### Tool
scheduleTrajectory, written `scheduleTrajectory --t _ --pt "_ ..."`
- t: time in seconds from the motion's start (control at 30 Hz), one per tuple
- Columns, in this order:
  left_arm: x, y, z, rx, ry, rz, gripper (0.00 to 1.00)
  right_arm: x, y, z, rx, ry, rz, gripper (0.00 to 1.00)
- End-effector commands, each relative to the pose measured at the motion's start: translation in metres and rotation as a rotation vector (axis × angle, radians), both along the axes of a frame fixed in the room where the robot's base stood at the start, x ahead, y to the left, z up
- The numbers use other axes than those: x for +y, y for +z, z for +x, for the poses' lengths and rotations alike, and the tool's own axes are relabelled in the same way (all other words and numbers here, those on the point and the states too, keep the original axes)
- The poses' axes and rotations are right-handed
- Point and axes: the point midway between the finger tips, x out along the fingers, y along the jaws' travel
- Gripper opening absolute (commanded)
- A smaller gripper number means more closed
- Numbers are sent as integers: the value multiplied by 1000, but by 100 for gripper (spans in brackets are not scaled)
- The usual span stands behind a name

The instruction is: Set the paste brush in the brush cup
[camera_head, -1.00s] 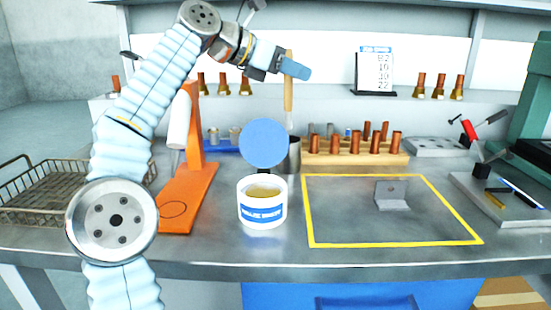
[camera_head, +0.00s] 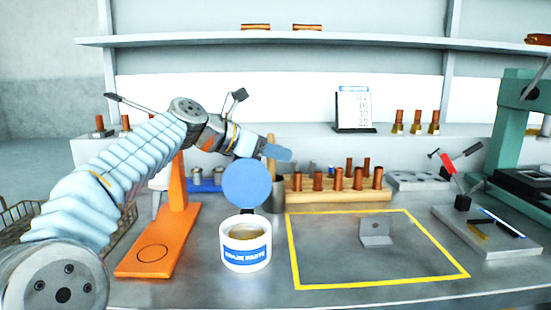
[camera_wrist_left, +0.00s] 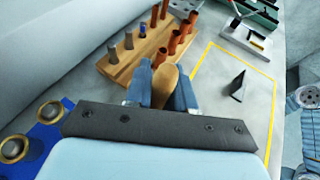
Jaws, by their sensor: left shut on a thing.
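My left gripper (camera_head: 272,152) is shut on the wooden handle of the paste brush (camera_head: 270,141) and holds it upright. The handle (camera_wrist_left: 165,84) also shows between the fingers of my left gripper (camera_wrist_left: 162,90) in the left wrist view. The grey metal brush cup (camera_head: 278,197) stands behind the paste pot, directly below the gripper. The brush's lower end reaches down to the cup's mouth; I cannot tell whether it is inside. The pot's round blue lid (camera_head: 247,184) hides part of the cup. My right gripper is not in view.
The white paste pot (camera_head: 245,254) stands open in front of the cup. A wooden rack (camera_head: 310,190) with copper fittings is close right of the cup. An orange stand (camera_head: 160,250) is to the left. A yellow-outlined area (camera_head: 345,285) holds a grey bracket (camera_head: 376,233).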

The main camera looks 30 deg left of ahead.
Motion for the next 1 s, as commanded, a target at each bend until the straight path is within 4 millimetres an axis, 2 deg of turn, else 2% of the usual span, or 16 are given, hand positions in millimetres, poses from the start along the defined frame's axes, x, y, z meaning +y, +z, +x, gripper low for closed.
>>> scheduleTrajectory --t 0.07,0.27,0.3,0.43,0.7,0.83,1.0 --pt "0 -8 0 1 2 0 0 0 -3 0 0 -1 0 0" --pt "1 -8 0 0 1 0 0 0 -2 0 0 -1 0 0" --pt "1 -8 0 1 1 1 30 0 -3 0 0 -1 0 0" --pt "1 -8 0 0 1 0 49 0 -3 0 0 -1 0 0" --pt "0 -8 0 0 1 0 49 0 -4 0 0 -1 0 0" --pt "1 -17 0 -1 1 0 49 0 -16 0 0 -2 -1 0" --pt "15 5 -25 -5 2 3 49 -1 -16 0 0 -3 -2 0"
